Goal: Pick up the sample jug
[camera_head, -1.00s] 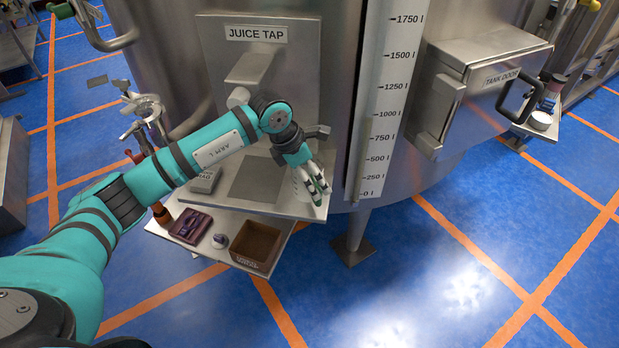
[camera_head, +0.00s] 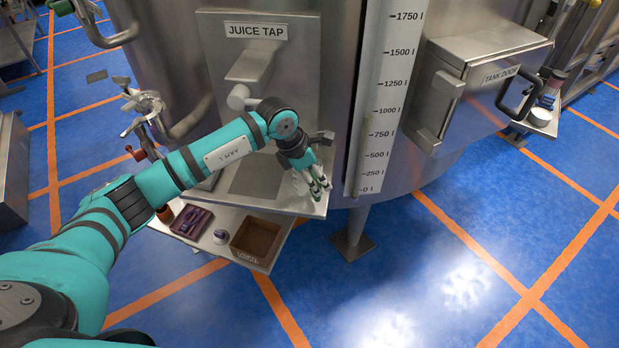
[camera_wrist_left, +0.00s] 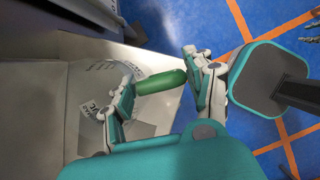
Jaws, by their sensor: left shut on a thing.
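The sample jug is a pale, see-through vessel (camera_wrist_left: 78,135) with printed marks and a green handle (camera_wrist_left: 158,81), seen from above in the left wrist view. My left gripper (camera_head: 319,188) is at the right edge of the steel shelf under the juice tap. In the left wrist view its fingers (camera_wrist_left: 160,88) lie on either side of the green handle and are shut on it. In the head view the gripper hides most of the jug. I cannot tell whether the jug touches the shelf.
The juice tap (camera_head: 239,97) is on the tank above the shelf (camera_head: 290,203). A lower tray (camera_head: 208,250) holds a brown open box (camera_head: 256,240), a purple case (camera_head: 191,221) and a small round item (camera_head: 220,236). A tank leg (camera_head: 354,230) stands to the right, with open floor beyond.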

